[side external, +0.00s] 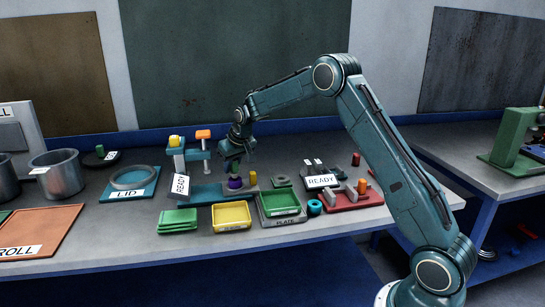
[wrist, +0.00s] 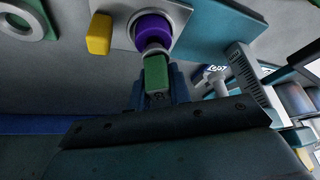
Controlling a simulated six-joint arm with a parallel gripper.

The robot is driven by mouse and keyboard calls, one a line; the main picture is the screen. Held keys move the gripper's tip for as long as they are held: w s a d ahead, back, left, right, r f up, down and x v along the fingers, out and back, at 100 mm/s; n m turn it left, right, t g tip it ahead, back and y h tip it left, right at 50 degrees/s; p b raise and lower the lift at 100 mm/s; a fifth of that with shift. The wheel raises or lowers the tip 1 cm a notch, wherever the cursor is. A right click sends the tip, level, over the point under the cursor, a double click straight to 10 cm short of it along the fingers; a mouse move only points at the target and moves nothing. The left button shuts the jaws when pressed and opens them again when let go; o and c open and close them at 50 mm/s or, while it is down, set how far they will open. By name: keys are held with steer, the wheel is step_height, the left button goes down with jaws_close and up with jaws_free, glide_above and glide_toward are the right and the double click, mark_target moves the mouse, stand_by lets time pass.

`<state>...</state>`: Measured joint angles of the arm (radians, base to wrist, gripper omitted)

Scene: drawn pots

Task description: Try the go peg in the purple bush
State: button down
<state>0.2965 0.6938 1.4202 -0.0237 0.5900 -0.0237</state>
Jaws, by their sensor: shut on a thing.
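The purple bush (side external: 235,183) stands on a grey block at the end of a teal base (side external: 208,193) in the side view. It also shows at the top of the wrist view (wrist: 152,27). My gripper (side external: 235,162) is directly above the bush and points down. In the wrist view my gripper (wrist: 157,93) is shut on a peg with a green handle (wrist: 156,72). The peg's grey collar is at the bush's mouth. Its tip is hidden, so I cannot tell how far it is inside.
A yellow piece (side external: 253,178) stands just right of the bush. A grey ring (side external: 282,181) lies further right. A teal stand (side external: 198,153) with an orange top rises behind left.

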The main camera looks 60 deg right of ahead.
steer(key=shift+f, duration=0.55)
stand_by(0.4)
steer(key=c, duration=1.2)
jaws_free()
steer(key=shift+r, duration=0.1)
steer(key=v, duration=1.3)
steer(key=shift+s+r, duration=0.2)
steer(key=shift+r, duration=0.05)
steer(key=shift+a, duration=0.1)
